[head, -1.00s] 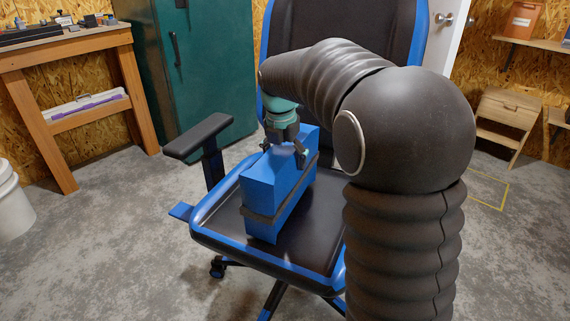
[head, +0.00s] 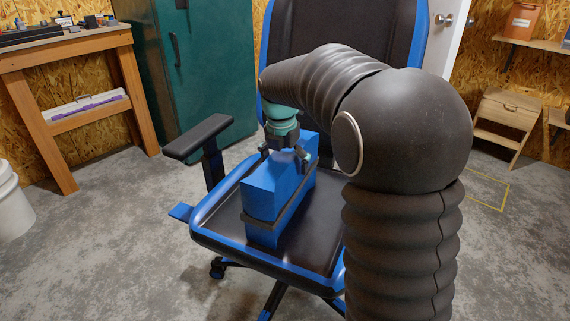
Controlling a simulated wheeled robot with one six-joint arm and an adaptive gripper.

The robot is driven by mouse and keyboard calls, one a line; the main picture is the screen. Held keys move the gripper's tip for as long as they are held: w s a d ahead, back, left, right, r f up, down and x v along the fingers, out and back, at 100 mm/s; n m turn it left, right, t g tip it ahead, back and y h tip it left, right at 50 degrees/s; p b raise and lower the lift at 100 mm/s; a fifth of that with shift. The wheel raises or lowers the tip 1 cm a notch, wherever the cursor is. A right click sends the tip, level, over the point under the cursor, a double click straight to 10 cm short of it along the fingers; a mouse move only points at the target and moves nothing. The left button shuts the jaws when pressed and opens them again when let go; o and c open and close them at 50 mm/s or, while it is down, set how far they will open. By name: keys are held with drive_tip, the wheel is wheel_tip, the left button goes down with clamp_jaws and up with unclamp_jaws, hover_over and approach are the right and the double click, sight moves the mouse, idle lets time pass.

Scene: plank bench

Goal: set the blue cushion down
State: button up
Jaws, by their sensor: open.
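The blue cushion (head: 272,191) is a box-shaped blue block with a dark band around its middle. It stands upright on the dark, blue-edged seat of the office chair (head: 313,248). My gripper (head: 285,165) points down at the top of the cushion, toward its far end. Its fingers are spread apart, one on each side of the top. I cannot tell whether a finger still touches the cushion. The far lower part of the cushion is hidden from view.
The chair's left armrest (head: 198,136) rises beside the seat, and its backrest (head: 345,30) stands behind. A wooden workbench (head: 65,48) and a green cabinet (head: 205,75) stand at the back left. A white bucket (head: 12,205) is at the left edge.

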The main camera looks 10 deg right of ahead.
drive_tip(key=r, duration=0.4)
drive_tip(key=s+r+p, duration=0.1)
drive_tip(key=r, duration=0.2)
drive_tip(key=a+r, duration=0.1)
drive_tip(key=r, duration=0.3)
drive_tip(key=shift+s+r+p, duration=0.15)
drive_tip(key=shift+r+p, duration=0.15)
drive_tip(key=shift+s+r, duration=0.1)
drive_tip(key=shift+r, duration=0.05)
drive_tip(key=shift+s+r+m, duration=0.1)
drive_tip(key=shift+s+m, duration=0.15)
drive_tip(key=shift+m, duration=0.05)
drive_tip(key=s+d+f+m+t, duration=0.1)
drive_tip(key=s+f+m, duration=0.2)
drive_tip(key=s+m, duration=0.6)
drive_tip(key=s+d+f+m+t, duration=0.1)
drive_tip(key=s+f+m, duration=0.2)
drive_tip(key=s+m, duration=0.6)
drive_tip(key=s+d+f+m+t+y, duration=0.1)
drive_tip(key=s+f+m+t, duration=0.1)
drive_tip(key=s+m, duration=0.8)
drive_tip(key=shift+s+f, duration=0.15)
drive_tip(key=shift+f, duration=0.25)
